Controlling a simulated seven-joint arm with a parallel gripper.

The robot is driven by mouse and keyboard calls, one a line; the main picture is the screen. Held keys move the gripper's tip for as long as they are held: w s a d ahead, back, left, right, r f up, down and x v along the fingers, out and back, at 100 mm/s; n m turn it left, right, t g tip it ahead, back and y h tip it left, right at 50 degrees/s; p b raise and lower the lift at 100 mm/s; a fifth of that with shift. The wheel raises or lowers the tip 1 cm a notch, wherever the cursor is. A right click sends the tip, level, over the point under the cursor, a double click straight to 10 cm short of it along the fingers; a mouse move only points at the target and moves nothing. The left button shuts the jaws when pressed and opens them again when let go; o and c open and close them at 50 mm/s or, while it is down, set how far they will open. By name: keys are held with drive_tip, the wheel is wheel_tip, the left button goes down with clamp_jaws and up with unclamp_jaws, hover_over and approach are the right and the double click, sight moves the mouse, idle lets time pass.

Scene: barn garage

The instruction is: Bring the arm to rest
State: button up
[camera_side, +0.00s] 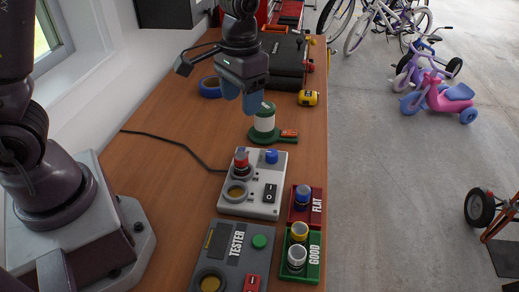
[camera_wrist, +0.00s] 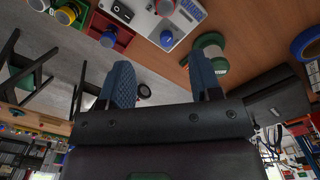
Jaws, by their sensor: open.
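My gripper (camera_side: 241,101) is in the air above the wooden bench, with its two blue fingers pointing down. In the wrist view the fingers (camera_wrist: 160,82) stand apart with nothing between them, so it is open and empty. In the side view it hangs just behind and above a green and white round item (camera_side: 264,123), which also shows in the wrist view (camera_wrist: 211,48). I cannot tell the exact gap between them.
A white control box (camera_side: 253,209), a grey tester (camera_side: 222,262), and red (camera_side: 302,217) and green (camera_side: 314,268) trays holding cells fill the bench front. Blue tape (camera_side: 210,87), a yellow tape measure (camera_side: 308,98) and a black case (camera_side: 289,85) lie behind. The bench's left middle is clear, except for a cable.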

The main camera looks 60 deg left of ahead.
drive_tip(key=s+a+r+t, duration=0.1)
drive_tip(key=s+r+t, duration=0.4)
drive_tip(key=s+r, duration=0.7)
drive_tip(key=s, duration=0.3)
drive_tip(key=shift+s+a+r+m+t, duration=0.3)
drive_tip(key=shift+s+r+m+t, duration=0.05)
drive_tip(key=shift+r+m+t, duration=0.05)
